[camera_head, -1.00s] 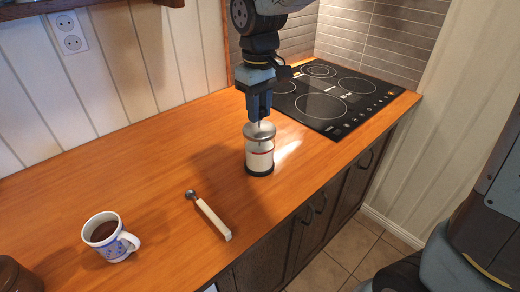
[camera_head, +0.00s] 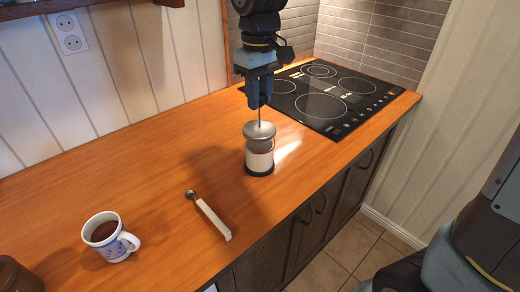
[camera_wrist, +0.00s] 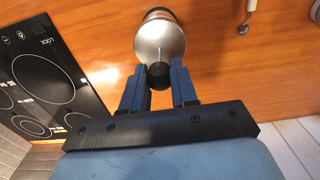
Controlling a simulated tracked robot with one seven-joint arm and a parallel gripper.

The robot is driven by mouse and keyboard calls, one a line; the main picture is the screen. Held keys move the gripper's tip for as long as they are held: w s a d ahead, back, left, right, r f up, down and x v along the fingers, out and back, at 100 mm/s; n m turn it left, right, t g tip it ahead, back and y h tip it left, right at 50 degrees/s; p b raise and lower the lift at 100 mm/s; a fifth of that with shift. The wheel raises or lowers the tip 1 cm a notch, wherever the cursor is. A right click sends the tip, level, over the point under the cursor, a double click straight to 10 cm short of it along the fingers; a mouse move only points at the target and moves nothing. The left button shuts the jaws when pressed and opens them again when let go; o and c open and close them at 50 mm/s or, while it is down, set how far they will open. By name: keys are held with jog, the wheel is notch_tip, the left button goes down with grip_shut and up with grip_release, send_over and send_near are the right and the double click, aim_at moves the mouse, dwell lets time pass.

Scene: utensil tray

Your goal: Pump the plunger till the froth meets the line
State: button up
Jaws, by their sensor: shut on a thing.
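The frother (camera_head: 260,162) stands upright on the counter, with a silver domed lid (camera_head: 259,130), a white lower body, a thin red line and a dark base. The body looks grey between the lid and the red line, and white below. A thin plunger rod (camera_head: 259,118) rises from the lid. My gripper (camera_head: 259,105) is above the lid, shut on the plunger's black knob (camera_wrist: 158,76), which shows between the fingers in the wrist view. The lid (camera_wrist: 160,40) hides most of the body there.
A white-handled scoop (camera_head: 213,219) lies on the wooden counter (camera_head: 150,160), left of the frother. A blue-and-white mug (camera_head: 108,240) of dark drink stands farther left, near a brown pot (camera_head: 18,275). A black cooktop (camera_head: 330,95) lies behind right. The counter's front edge is close.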

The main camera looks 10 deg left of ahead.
aim_at(259, 127)
jog(key=shift+f, duration=2.5)
jog(key=o, duration=1.2)
jog(key=shift+o, duration=0.2)
jog(key=shift+r, duration=3.55)
jog(key=s+d+r+m+t, duration=0.1)
jog(key=s+d+m, duration=0.4)
jog(key=d, duration=1)
jog(key=s+d+r+m+t, duration=0.1)
jog(key=s+d+m+t, duration=0.3)
jog(key=d, duration=1.2)
jog(key=shift+s+m+t, duration=0.3)
jog(key=shift+s+m, duration=0.2)
jog(key=shift+s, duration=0.45)
